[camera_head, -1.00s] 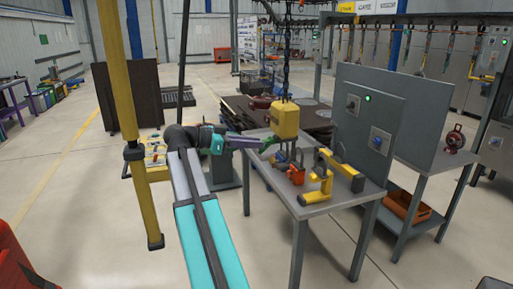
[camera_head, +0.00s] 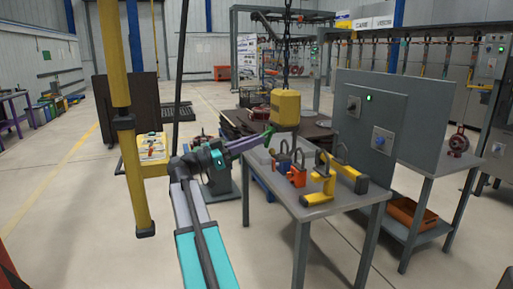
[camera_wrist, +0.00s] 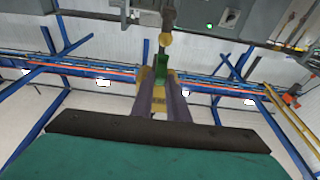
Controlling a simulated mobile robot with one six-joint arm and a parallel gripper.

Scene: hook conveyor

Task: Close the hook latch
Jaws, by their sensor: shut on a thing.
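A yellow hoist block (camera_head: 285,108) hangs on a dark chain in the head view, above the left side of the workbench. I cannot make out the hook or its latch clearly in either view. My gripper (camera_head: 268,134) is at the block's lower left. It is shut on a small green piece, seen between the grey-purple fingers in the wrist view (camera_wrist: 160,68). Whether this piece is part of the hook latch cannot be told. A small round yellow thing (camera_wrist: 165,40) shows just beyond it in the wrist view.
The grey workbench (camera_head: 340,208) carries an orange padlock (camera_head: 297,176), a blue one behind it, and a yellow bracket (camera_head: 322,185). A grey control panel (camera_head: 395,115) stands behind. A yellow post (camera_head: 130,150) rises at left.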

